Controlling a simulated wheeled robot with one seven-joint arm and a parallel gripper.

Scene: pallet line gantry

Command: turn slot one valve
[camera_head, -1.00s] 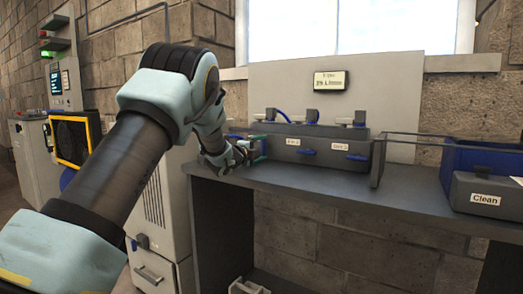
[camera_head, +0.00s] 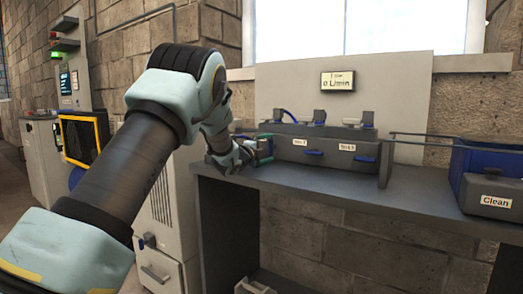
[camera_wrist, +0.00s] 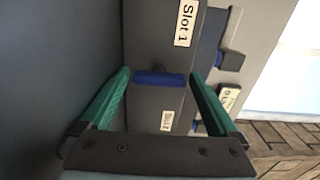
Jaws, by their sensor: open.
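The slot one valve is a blue bar handle (camera_wrist: 160,78) on the grey valve box, below the "Slot 1" label (camera_wrist: 185,25) in the wrist view. It lies across the box's length, crosswise to the other handles. My gripper (camera_wrist: 160,73) is open, with a green finger on either side of this handle. I cannot tell whether either finger touches it. In the head view my gripper (camera_head: 258,150) is at the left end of the valve box (camera_head: 325,146) and hides that handle.
The slot two handle (camera_head: 313,153) and slot three handle (camera_head: 365,159) lie level. A display (camera_head: 338,81) reads 0 L/min. Pipe fittings (camera_head: 320,117) stand above the box. A "Clean" bin (camera_head: 490,196) is at the right of the bench (camera_head: 400,195), whose front strip is clear.

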